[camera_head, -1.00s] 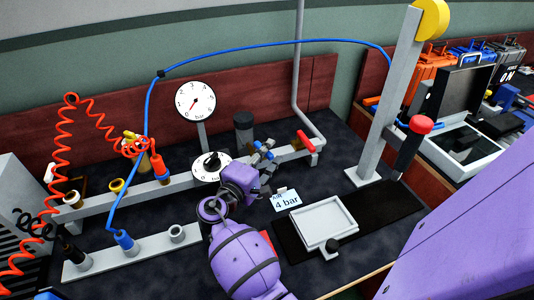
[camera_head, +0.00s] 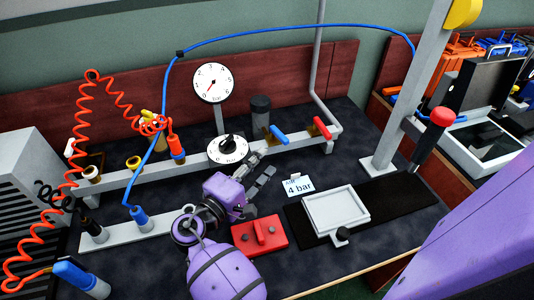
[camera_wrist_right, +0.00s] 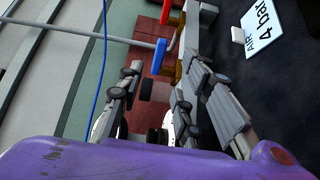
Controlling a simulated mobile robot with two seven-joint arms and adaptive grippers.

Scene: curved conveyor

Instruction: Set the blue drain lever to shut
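The blue drain lever (camera_head: 279,135) is on the grey pipe rail (camera_head: 205,165), left of a red lever (camera_head: 321,128). Its handle lies across the rail, roughly parallel to the red one. The blue lever also shows in the right wrist view (camera_wrist_right: 159,57), beyond the fingertips. My right gripper (camera_head: 260,171) is open and empty, just below and left of the blue lever and apart from it. In the right wrist view the two fingers (camera_wrist_right: 167,88) stand apart with a gap between them. My left gripper is not in view.
A white dial (camera_head: 228,149) and a pressure gauge (camera_head: 212,83) stand left of the lever. A dark cylinder (camera_head: 260,112) is behind it. The 4 bar sign (camera_head: 298,187), a red block (camera_head: 260,236) and a white tray (camera_head: 336,210) are in front. Red and blue hoses hang left.

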